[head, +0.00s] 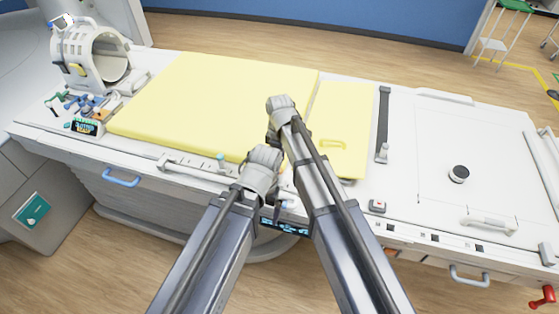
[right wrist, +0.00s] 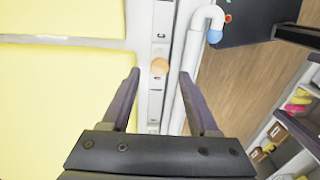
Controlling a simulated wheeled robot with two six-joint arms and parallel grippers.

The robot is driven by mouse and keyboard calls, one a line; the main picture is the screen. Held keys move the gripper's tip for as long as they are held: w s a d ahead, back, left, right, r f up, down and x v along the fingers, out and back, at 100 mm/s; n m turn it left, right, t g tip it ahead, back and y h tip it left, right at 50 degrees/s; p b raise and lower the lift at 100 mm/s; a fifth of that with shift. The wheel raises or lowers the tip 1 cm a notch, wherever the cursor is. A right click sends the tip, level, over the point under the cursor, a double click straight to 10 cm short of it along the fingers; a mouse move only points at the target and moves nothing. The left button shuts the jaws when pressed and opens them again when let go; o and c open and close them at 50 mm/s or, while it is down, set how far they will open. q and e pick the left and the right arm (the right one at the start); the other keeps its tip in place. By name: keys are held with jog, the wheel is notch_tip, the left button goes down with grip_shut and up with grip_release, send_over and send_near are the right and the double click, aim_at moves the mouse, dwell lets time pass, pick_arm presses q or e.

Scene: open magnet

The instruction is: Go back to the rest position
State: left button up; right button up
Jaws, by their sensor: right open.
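My right arm reaches up over the patient table, and its wrist is above the yellow pads in the head view; its fingers are hard to make out there. In the right wrist view my right gripper (right wrist: 160,73) is open and empty, its two dark fingers apart. An orange round knob (right wrist: 160,67) on the white table rail shows between the fingertips, beyond them. My left arm comes in from the lower left, and its wrist is near the front edge of the table. The left gripper's jaws are hidden or too small to read.
A large yellow pad (head: 215,95) and a smaller yellow pad (head: 342,110) lie on the white table (head: 440,130). A white head coil (head: 92,55) stands at the far left. A dark round knob (head: 459,174) sits at the right. A blue handle (head: 121,178) is on the front.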

dwell(0.4)
jog(key=s+d+m, duration=1.4)
jog(key=d+m, duration=0.1)
jog(key=d, duration=0.2)
jog(key=s+a+n+h, duration=0.1)
jog(key=s+a+n, duration=0.3)
jog(key=a, duration=0.6)
jog(key=shift+s+f+b, duration=0.25)
jog(key=shift+s+b, duration=0.05)
jog(key=shift+s, duration=0.35)
